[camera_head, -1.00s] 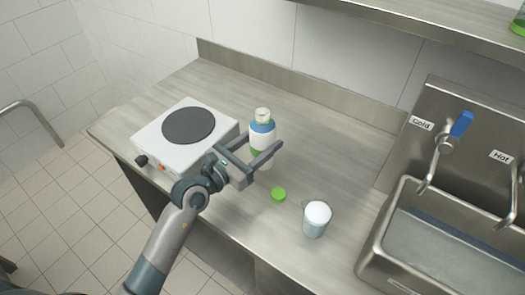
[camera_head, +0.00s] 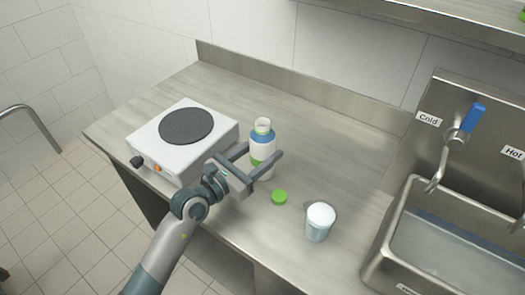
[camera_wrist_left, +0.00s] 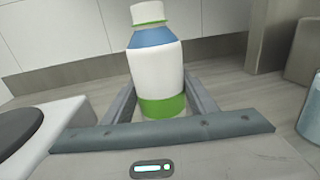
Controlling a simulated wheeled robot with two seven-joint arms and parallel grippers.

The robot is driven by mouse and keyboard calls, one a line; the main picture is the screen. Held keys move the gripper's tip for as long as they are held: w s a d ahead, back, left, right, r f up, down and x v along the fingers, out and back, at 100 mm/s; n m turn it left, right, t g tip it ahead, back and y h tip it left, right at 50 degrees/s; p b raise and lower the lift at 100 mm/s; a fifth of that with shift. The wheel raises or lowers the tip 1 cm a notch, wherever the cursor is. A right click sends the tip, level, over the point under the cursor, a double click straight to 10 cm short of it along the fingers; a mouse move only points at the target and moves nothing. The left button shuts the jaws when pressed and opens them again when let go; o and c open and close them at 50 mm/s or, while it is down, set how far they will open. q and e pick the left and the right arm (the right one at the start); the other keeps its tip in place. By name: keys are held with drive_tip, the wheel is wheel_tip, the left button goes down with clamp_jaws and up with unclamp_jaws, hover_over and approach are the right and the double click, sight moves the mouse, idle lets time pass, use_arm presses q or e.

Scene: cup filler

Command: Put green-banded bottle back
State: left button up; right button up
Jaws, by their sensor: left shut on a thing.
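The green-banded bottle (camera_head: 262,148) is white with a blue shoulder, a green ring at its open neck and a green band low on its body. It is upright over the counter, right of the hot plate. My left gripper (camera_head: 264,157) is shut on it, one finger on each side. In the left wrist view the bottle (camera_wrist_left: 157,75) rises between the fingers (camera_wrist_left: 165,100). I cannot tell for sure whether its base touches the counter. A green cap (camera_head: 279,197) lies on the counter in front of the bottle. My right gripper is not in view.
A white hot plate (camera_head: 160,135) with a dark disc stands left of the bottle. A cup with white contents (camera_head: 319,222) stands to the right, near the front edge. A steel sink (camera_head: 440,240) is at the far right. The counter (camera_head: 320,130) behind the bottle is clear.

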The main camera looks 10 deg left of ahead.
use_arm(q)
drive_tip(key=shift+f, duration=0.1)
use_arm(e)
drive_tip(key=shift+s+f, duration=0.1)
use_arm(q)
drive_tip(key=o, duration=1.5)
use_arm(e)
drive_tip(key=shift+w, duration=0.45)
